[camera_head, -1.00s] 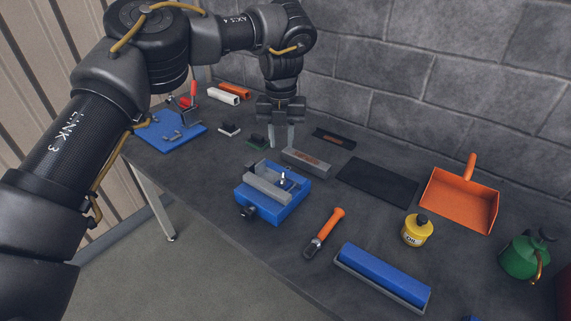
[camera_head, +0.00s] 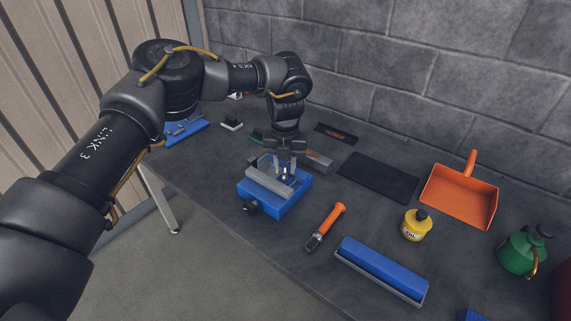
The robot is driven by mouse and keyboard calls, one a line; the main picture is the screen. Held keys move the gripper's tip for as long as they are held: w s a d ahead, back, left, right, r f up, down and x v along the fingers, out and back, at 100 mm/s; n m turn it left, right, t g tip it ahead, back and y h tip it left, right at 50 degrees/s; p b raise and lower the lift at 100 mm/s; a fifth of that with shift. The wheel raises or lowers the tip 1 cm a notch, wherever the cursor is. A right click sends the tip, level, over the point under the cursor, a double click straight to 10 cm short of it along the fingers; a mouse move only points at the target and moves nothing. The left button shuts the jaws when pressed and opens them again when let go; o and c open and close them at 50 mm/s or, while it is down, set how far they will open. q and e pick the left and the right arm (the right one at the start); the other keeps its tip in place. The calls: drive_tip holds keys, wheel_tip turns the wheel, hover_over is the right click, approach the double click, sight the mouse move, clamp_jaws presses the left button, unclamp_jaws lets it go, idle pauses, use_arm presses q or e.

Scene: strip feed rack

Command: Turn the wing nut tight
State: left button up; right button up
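The blue fixture (camera_head: 290,207) stands on the dark bench with a grey bar (camera_head: 268,185) across it. The small wing nut on its stud (camera_head: 284,177) stands upright behind the bar and is partly hidden; its wings are too small to make out. My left gripper (camera_head: 285,167) points down just over the stud. Its two fingers are apart, one on each side of the stud top as seen here. I cannot tell if they touch it. My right gripper is not in view.
A grey block (camera_head: 318,162) lies close behind the fixture. An orange-handled tool (camera_head: 326,226), a blue bar in a grey tray (camera_head: 383,271), a yellow oil can (camera_head: 416,226), an orange dustpan (camera_head: 459,197) and a green can (camera_head: 520,253) lie to the right. A dark mat (camera_head: 378,178) is bare.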

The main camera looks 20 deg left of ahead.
use_arm(q)
clamp_jaws()
idle(0.4)
